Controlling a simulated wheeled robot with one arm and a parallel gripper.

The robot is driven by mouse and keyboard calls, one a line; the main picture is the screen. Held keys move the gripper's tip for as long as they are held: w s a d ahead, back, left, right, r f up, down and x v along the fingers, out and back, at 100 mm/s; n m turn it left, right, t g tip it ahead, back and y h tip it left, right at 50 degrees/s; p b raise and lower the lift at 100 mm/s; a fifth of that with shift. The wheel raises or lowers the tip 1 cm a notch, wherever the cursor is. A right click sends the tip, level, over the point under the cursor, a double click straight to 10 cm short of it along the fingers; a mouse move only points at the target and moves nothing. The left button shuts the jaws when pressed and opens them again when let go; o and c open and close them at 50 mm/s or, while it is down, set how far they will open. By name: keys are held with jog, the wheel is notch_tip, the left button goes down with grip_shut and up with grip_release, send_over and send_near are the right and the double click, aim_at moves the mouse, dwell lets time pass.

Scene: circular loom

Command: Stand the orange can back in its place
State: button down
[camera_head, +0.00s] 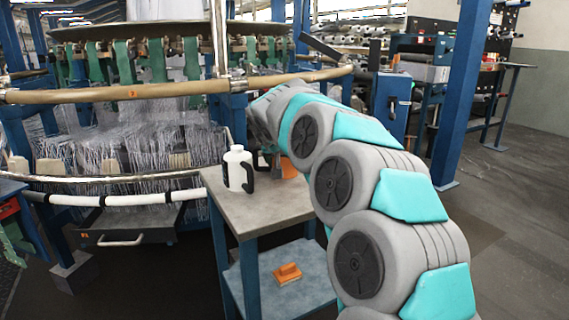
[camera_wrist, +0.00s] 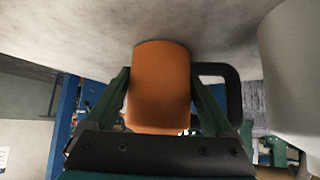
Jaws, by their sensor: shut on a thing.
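The orange can (camera_wrist: 158,90) is between the two green fingers of my gripper (camera_wrist: 160,95), which is shut on it. A dark loop handle (camera_wrist: 232,90) shows on the can's right in the wrist view.
A white jug (camera_head: 238,169) with a black handle stands left of the can on the table; it is close at the right in the wrist view (camera_wrist: 290,80). An orange object (camera_head: 288,273) lies on the lower shelf. The loom (camera_head: 130,150) stands behind. The front tabletop is clear.

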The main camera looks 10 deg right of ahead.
jog(key=shift+f, duration=0.2)
grip_release()
jog(key=shift+r, duration=0.1)
jog(key=shift+s+r, duration=0.15)
jog(key=shift+r, duration=0.15)
jog(key=v, duration=1.1)
jog(key=shift+r, duration=0.25)
jog(key=shift+s+a, duration=0.1)
jog(key=shift+s, duration=0.05)
